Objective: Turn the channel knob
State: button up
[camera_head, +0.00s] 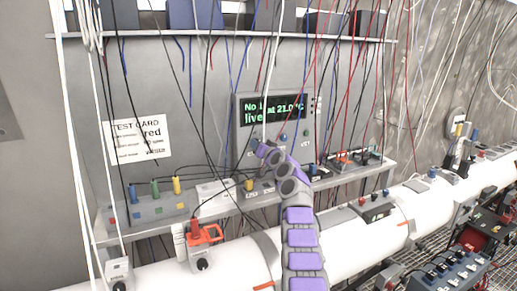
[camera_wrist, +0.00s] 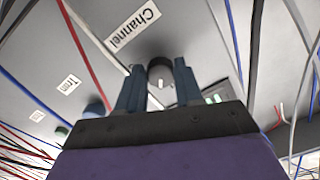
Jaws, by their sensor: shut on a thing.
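The channel knob (camera_wrist: 161,72) is dark grey and round with a pale pointer mark. It sits on a grey panel beside a white "Channel" label (camera_wrist: 133,25) in the wrist view. My gripper (camera_wrist: 159,84) has one blue-grey finger on each side of the knob and is shut on it. In the head view, my gripper (camera_head: 262,151) reaches the lower left of the panel (camera_head: 246,103). The panel's screen (camera_head: 274,108) shows green text, partly covered by a hanging cable, including "live" and "21.0°C". The knob cannot be made out clearly in the head view.
A blue knob (camera_wrist: 95,107) by a "Trim" label (camera_wrist: 70,83) and a green knob (camera_wrist: 62,130) are close by. Many thin cables hang around the panel. A bench (camera_head: 220,212) with test boxes and a white pipe (camera_head: 345,240) lie in front.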

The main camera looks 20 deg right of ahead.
jog(key=shift+d+r+m, duration=0.1)
jog(key=shift+r+m, duration=0.1)
jog(key=shift+m, duration=0.1)
jog(key=o, duration=1)
jog(key=shift+d+f, duration=0.15)
jog(key=shift+d, duration=0.05)
jog(key=shift+o, duration=0.2)
jog(key=shift+a, duration=0.15)
